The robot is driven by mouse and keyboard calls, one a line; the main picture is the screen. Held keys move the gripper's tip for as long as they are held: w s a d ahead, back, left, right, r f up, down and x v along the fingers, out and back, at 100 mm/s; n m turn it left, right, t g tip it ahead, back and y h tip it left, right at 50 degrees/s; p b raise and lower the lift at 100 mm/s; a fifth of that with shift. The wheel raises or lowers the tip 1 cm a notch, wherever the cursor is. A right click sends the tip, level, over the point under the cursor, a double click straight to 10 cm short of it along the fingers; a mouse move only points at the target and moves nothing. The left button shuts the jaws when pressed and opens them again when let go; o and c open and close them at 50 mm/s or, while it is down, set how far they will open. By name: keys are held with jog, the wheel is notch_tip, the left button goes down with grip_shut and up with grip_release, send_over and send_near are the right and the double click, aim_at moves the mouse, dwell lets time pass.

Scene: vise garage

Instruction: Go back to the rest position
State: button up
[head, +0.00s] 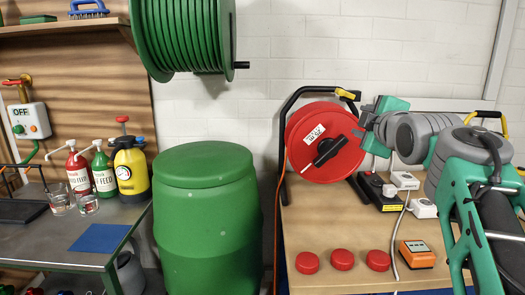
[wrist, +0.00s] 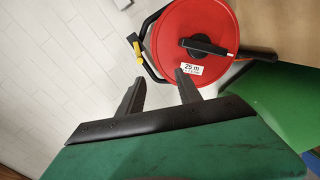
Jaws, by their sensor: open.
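My gripper (head: 366,122) is at the end of my green and grey arm, which reaches in from the right in the head view. It is raised above the wooden bench, at the right side of the red cable reel in the picture. In the wrist view my gripper (wrist: 160,78) shows two dark fingers spread apart with nothing between them. The red cable reel (head: 312,160) stands upright on the bench in a black frame. It also shows in the wrist view (wrist: 175,28), beyond the fingertips, with its black handle and "25 m" label.
The wooden bench (head: 330,222) carries several red round caps (head: 342,260), an orange device (head: 416,254) and a black power unit (head: 376,190). A green barrel (head: 206,225) stands left of it. A green hose reel (head: 185,35) hangs above. A metal table (head: 55,235) holds bottles.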

jog(key=s+a+f+m+g+p, duration=0.4)
jog(key=s+f+m+g+p, duration=0.2)
jog(key=s+f+p, duration=0.4)
jog(key=s+a+f+m+g+p, duration=0.4)
jog(key=s+f+m+g+p, duration=0.3)
jog(key=s, duration=0.8)
notch_tip(320, 180, down, 3)
jog(key=m+p, duration=0.1)
jog(key=p, duration=0.3)
jog(key=shift+s, duration=0.25)
jog(key=shift+a+r, duration=0.1)
jog(key=shift+c, duration=0.5)
